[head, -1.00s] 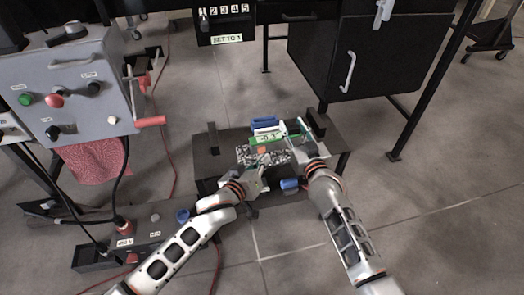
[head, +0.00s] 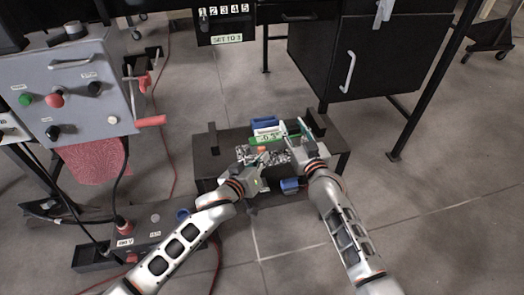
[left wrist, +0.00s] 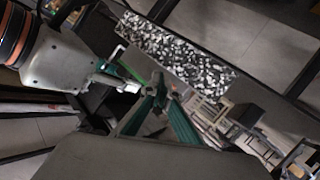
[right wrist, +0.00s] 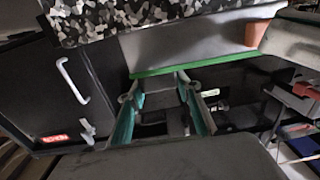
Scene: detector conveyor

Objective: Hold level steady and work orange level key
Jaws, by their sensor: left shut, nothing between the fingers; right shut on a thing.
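The level (head: 268,137), with a green body and a pale display, sits on the low black bench. Its small reading is hard to make out. The orange level key (head: 262,148) shows at its near side, and as an orange peg in the right wrist view (right wrist: 256,33), beside a green-edged grey face. My right gripper (head: 299,141) is shut on the level at its right end; its fingers hide the contact. My left gripper (head: 255,159) is shut and empty, just in front of the level near the key. Its closed fingertips show in the left wrist view (left wrist: 159,82).
A black-and-white speckled slab (left wrist: 180,60) lies by the level. A blue block (head: 265,122) stands behind it, and a blue knob (head: 290,185) is at the bench's front. The grey control box (head: 75,85) stands at left, a black cabinet (head: 325,65) behind.

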